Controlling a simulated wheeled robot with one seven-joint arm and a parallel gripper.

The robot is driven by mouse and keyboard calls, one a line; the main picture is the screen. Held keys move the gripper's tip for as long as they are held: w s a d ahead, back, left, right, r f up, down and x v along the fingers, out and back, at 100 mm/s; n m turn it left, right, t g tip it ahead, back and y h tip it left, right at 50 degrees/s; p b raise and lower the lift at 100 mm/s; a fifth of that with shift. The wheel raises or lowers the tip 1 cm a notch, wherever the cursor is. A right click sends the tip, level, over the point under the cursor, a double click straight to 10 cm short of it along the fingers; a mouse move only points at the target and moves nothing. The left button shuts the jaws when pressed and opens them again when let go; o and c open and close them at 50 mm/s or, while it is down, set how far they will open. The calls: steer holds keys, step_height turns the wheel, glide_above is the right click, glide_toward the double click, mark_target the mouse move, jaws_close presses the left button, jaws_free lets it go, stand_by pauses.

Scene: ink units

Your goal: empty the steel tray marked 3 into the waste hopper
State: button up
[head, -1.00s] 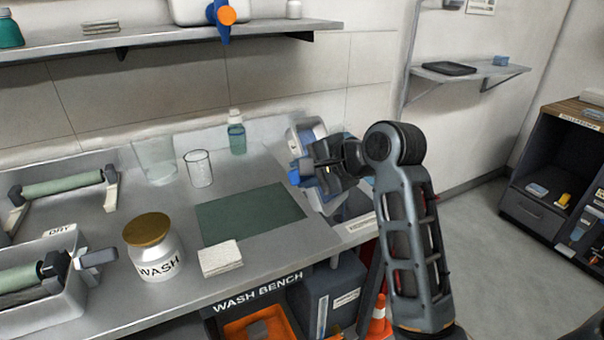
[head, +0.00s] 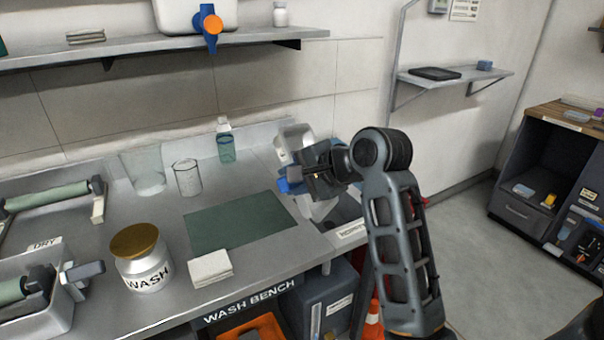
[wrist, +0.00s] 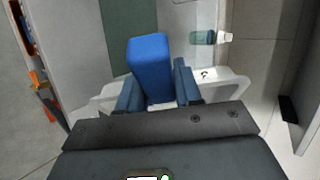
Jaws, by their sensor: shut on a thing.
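My gripper (head: 325,172) is at the right end of the wash bench, raised above it. It is shut on a blue grip (wrist: 150,65), which stands between its fingers in the wrist view. The pale steel tray (head: 292,140) is held with it, strongly tilted, and partly hidden by my gripper. In the wrist view the tray (wrist: 232,88) spreads to both sides of the fingers, with a white number label I cannot read surely. Its inside and any contents are hidden. Below is what looks like the waste hopper (head: 350,234), a recess with a partly hidden front label.
The bench holds a green mat (head: 235,222), a white cloth stack (head: 210,268), a WASH jar (head: 142,260), glass beakers (head: 187,177) and a green bottle (head: 226,145) near the tray. A wall shelf (head: 160,47) runs above. Open floor (head: 470,245) lies to the right.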

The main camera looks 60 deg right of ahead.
steer(key=b, duration=0.5)
steer(key=shift+w+d+f, duration=0.15)
steer(key=shift+w, duration=0.1)
steer(key=b, duration=0.3)
steer(key=shift+s+a+b, duration=0.2)
steer(key=shift+s+b, duration=0.05)
steer(key=shift+b, duration=0.05)
steer(key=shift+w+a+r, duration=0.1)
steer(key=shift+w+r, duration=0.1)
steer(key=shift+w+a+f+n+g+h+p, duration=0.4)
steer(key=shift+w+f+g+p, duration=0.85)
steer(key=shift+f+g+p, duration=0.75)
steer(key=shift+w+a+f+n+g+h+p, duration=0.25)
steer(key=shift+w+f+n+g+h+p, duration=0.2)
steer(key=shift+w+f+g+p, duration=1.45)
steer(key=shift+w+a+f+n+g+h+p, duration=0.45)
steer(key=shift+f+g+p, duration=1.1)
steer(key=shift+f, duration=1.05)
steer(key=shift+w+d, duration=0.1)
steer(key=shift+d, duration=0.05)
